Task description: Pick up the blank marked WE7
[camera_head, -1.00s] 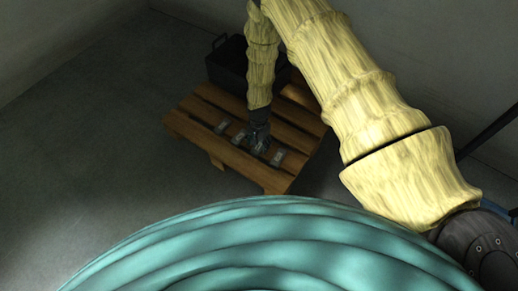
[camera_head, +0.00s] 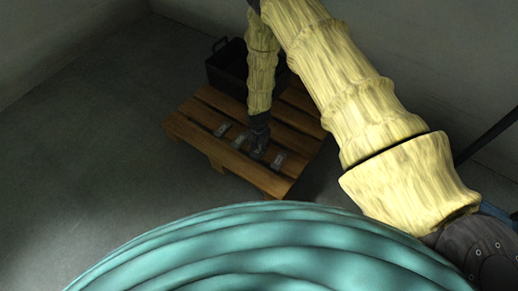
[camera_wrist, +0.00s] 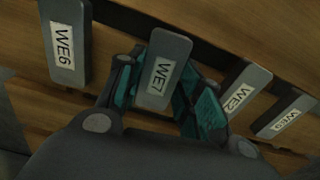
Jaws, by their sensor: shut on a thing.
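The blank marked WE7 (camera_wrist: 174,48) is a grey block with a white label, near the middle of the wrist view. My gripper (camera_wrist: 155,92) has one teal-padded finger on each side of it and is shut on it. In the head view my gripper (camera_head: 257,150) is down at the wooden pallet (camera_head: 190,127), and the held blank cannot be made out there. Whether the blank touches the pallet or is raised, I cannot tell.
Blank WE6 (camera_wrist: 65,22) lies left of WE7. Blank WE2 (camera_wrist: 247,78) lies close to the right finger, with another blank (camera_wrist: 295,108) beyond it, its label hard to read. A black crate (camera_head: 226,66) stands at the pallet's back. Open floor (camera_head: 90,140) lies to the left.

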